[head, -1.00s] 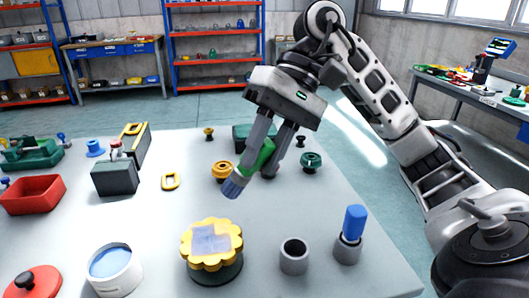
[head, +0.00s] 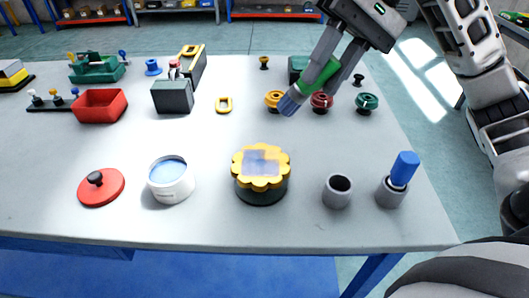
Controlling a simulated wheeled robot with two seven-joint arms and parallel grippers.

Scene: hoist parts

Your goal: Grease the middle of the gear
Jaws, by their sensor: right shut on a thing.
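The yellow gear (head: 245,156) lies flat on a dark round stand (head: 262,195) near the middle front of the table. A translucent bluish patch covers its middle. My right gripper (head: 322,78) is shut on a green-handled tool (head: 309,86) with a blue end. The tool is tilted, its blue end pointing down and left, above and behind the gear and apart from it in the picture. A white pot (head: 174,189) with blue contents stands open left of the gear. My left gripper is not in view.
A red lid (head: 112,190) with a black knob lies left of the pot. An empty grey cup (head: 337,196) and a grey cup holding a blue-handled piece (head: 403,170) stand right of the gear. Several coloured knobs and a red bin (head: 99,106) stand farther back.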

